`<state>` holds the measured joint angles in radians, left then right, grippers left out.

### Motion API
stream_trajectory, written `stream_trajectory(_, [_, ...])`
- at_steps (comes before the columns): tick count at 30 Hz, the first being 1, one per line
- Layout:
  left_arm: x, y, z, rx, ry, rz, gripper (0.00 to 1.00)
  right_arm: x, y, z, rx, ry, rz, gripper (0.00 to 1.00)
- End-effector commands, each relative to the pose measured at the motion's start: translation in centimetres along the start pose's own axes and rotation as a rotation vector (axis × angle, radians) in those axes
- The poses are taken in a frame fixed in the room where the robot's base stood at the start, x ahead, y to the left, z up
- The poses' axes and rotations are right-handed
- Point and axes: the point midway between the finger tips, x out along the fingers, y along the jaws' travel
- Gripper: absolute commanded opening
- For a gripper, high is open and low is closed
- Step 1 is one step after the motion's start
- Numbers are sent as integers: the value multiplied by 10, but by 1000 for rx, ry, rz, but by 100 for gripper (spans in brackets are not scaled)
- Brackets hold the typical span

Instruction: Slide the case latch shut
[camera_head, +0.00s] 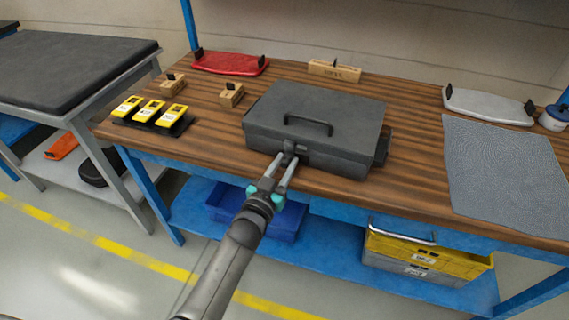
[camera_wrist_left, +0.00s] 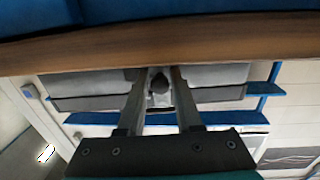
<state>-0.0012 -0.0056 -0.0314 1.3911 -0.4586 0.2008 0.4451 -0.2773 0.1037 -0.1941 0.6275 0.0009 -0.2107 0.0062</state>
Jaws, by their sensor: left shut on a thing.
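The dark grey case (camera_head: 345,108) lies closed on the wooden workbench, with a handle (camera_head: 308,124) on its lid. The case latch (camera_head: 291,147) is a small dark piece on the front face, left of the middle. My left gripper (camera_head: 285,162) reaches in from below and its fingers are shut on the latch. In the left wrist view the two fingers (camera_wrist_left: 160,92) stand on either side of the dark latch knob (camera_wrist_left: 159,84), against the grey case front (camera_wrist_left: 215,76). The fingers partly hide the latch, so I cannot tell its exact slide position. My right gripper is not in view.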

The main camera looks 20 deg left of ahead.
Motion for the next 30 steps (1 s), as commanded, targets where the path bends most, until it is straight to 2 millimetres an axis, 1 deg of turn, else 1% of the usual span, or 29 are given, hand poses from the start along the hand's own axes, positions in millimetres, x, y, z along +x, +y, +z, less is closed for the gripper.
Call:
stream_trajectory(21, [0,0,0,0,-1,0,0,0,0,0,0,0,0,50])
stream_trajectory(23, [0,5,1,-2,-1,0,0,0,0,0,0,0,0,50])
stream_trajectory(27, [0,23,1,-5,-2,0,0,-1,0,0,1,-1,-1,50])
stream_trajectory(30, [0,32,1,-3,-2,0,0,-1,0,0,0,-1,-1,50])
